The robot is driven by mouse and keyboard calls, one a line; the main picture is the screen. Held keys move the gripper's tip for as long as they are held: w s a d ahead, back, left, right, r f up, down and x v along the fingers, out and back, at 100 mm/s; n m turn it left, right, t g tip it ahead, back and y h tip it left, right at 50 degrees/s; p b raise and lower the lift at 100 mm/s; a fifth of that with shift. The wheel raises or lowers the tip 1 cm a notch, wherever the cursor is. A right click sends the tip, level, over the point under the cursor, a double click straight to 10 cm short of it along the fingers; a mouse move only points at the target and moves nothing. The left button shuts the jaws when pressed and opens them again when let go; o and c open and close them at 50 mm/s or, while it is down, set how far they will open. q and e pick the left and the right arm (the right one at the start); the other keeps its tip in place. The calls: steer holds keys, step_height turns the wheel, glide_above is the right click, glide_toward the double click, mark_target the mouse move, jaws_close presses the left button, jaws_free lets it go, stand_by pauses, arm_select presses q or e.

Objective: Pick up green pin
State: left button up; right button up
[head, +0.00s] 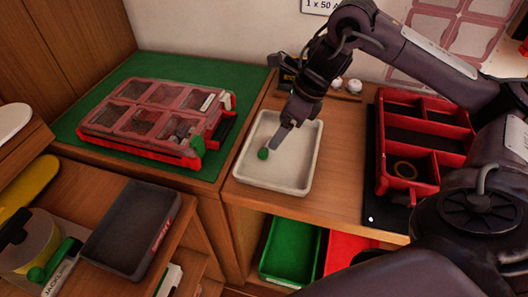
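The green pin (263,154) shows as a small round green head in the white tray (246,178) on the wooden counter. My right gripper (274,146) reaches down into the tray from above, its fingertips right beside the green pin. The fingers are seen edge-on, so I cannot tell whether they are open or closed on the pin. Any lower part of the pin is hidden or too small to make out. My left gripper is not in view.
A red organizer with a clear lid (150,115) lies on a green mat (165,68) at left. A red divided box (425,105) stands at right, partly behind my arm. A grey bin (130,230) is at lower left. Green (290,250) and red (348,248) bins sit below the counter.

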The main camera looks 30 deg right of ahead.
mark_target(263, 154)
steer(key=p+x, duration=0.1)
steer(key=x, duration=0.4)
steer(key=shift+w+a, duration=0.2)
steer(key=shift+s, duration=0.1)
steer(key=shift+f, duration=0.1)
steer(key=c, duration=0.7)
steer(key=shift+a, duration=0.1)
steer(key=shift+c, duration=0.2)
